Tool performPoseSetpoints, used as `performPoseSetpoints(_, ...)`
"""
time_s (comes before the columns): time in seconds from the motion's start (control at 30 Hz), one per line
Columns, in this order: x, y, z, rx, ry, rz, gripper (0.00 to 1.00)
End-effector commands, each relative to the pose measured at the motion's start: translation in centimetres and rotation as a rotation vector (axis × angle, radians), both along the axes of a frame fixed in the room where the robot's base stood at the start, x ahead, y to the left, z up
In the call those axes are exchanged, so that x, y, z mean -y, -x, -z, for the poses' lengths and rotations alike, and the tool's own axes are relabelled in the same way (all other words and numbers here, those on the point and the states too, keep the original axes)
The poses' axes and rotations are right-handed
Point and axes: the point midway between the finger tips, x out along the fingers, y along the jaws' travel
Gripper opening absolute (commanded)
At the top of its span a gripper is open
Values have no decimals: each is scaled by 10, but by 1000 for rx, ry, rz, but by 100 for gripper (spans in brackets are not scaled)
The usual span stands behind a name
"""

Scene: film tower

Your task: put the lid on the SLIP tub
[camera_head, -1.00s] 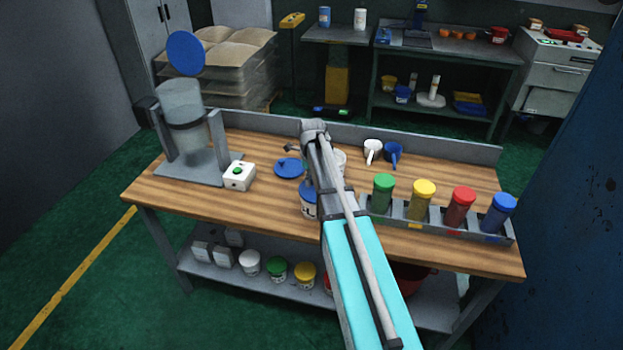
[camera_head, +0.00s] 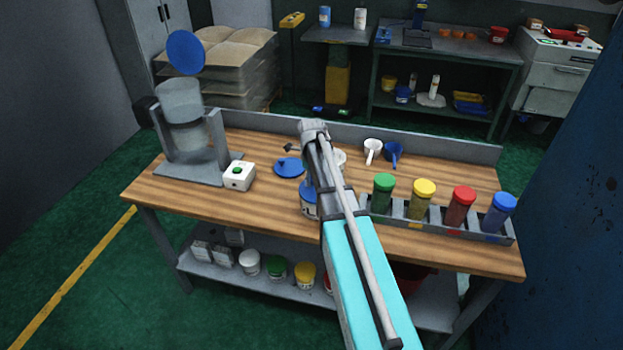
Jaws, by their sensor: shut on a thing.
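A round blue lid (camera_head: 289,167) with a small raised grip shows on or just above the bench, left of my arm. A tub with blue on it and a white lower part (camera_head: 309,203) stands close by and is partly covered by my arm. I cannot read its label or tell whether its top is covered. A whitish container (camera_head: 341,158) shows partly behind my arm on the right. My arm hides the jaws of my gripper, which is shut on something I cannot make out. Whether anything touches the tub is hidden.
A hopper stand (camera_head: 190,168) and a white box with a green button (camera_head: 238,176) stand on the left. White (camera_head: 373,148) and blue (camera_head: 394,150) scoops lie behind. A grey rack (camera_head: 450,222) with several coloured-cap jars fills the front right. The left front is clear.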

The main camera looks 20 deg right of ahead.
Motion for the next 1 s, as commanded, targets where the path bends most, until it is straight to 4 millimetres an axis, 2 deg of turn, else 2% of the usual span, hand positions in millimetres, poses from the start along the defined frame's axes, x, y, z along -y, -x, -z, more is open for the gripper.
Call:
performPoseSetpoints(0.97, 0, 0, 1, 0, 0, 0, 14)
performPoseSetpoints(1.0, 0, 0, 1, 0, 0, 0, 43)
